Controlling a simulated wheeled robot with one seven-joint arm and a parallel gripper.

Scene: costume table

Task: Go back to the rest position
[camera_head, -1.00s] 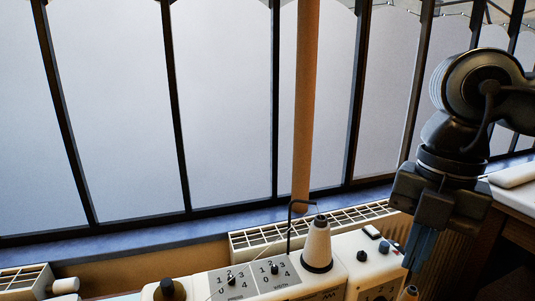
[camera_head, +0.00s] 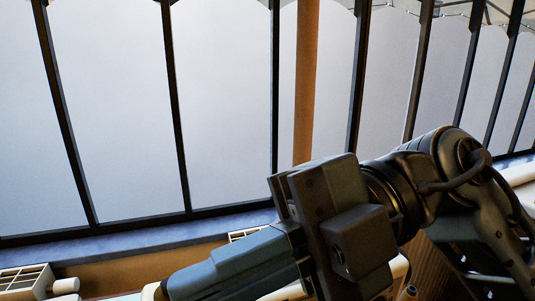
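My gripper (camera_head: 182,284) is large in the lower middle of the head view. Its blue-grey fingers point to the lower left, and its dark body and my arm stretch to the right. The fingers are seen side-on, so I cannot tell if they are open or shut. No held object shows at the tips. The cream sewing machine (camera_head: 400,268) is mostly hidden behind my gripper, and the thread cone on it is out of sight.
A tall window with dark bars (camera_head: 178,110) fills the back, above a blue sill (camera_head: 120,240). A white radiator (camera_head: 25,281) shows at the lower left. A wooden post (camera_head: 305,80) stands before the glass. A pale-topped table is at the right edge.

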